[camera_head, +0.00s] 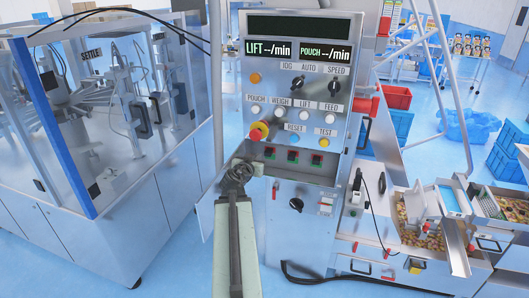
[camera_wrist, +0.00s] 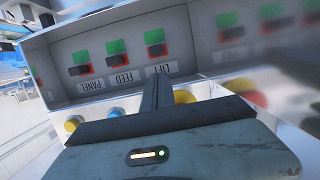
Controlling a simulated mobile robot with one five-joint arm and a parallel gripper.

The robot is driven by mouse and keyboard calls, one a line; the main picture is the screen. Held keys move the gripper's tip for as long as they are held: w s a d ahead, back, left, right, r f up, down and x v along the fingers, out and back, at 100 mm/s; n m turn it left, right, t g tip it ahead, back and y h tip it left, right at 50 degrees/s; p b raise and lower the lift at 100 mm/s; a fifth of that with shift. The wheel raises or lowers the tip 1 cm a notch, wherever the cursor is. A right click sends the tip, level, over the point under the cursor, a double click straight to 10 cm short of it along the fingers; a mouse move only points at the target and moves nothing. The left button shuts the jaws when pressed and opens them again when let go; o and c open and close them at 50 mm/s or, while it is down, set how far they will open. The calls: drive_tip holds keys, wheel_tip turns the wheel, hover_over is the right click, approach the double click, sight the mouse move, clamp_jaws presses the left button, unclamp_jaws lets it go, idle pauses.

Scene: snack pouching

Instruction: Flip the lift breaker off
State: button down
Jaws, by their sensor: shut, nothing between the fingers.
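The lift breaker (camera_wrist: 157,50) is a small black lever on a red and green mount, with an upside-down LIFT label beside it in the wrist view. In the head view it is the leftmost breaker (camera_head: 269,152) in the recess below the button panel. My gripper (camera_wrist: 162,75) is shut and empty. Its dark fingertips overlap the LIFT label in the wrist view, close to the breaker; contact cannot be told. In the head view my gripper (camera_head: 241,170) is left of and a little below that breaker. All three breaker levers look alike.
The FEED breaker (camera_wrist: 118,60) and PANEL breaker (camera_wrist: 80,70) stand in the same row. A red emergency button (camera_head: 258,131) and a knob panel (camera_head: 297,90) are above the recess. A glass-walled machine (camera_head: 110,110) stands at left. A red part (camera_head: 367,106) juts from the panel's right side.

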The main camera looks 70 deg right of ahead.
sight(269, 152)
drive_tip(key=b+x, duration=0.2)
drive_tip(key=x, duration=0.8)
drive_tip(key=shift+s, duration=0.2)
wheel_tip(269, 152, down, 5)
drive_tip(key=b, duration=0.5)
drive_tip(key=shift+r, duration=0.2)
drive_tip(key=shift+a+r, duration=0.15)
drive_tip(key=shift+r, duration=0.1)
drive_tip(key=shift+a, duration=0.1)
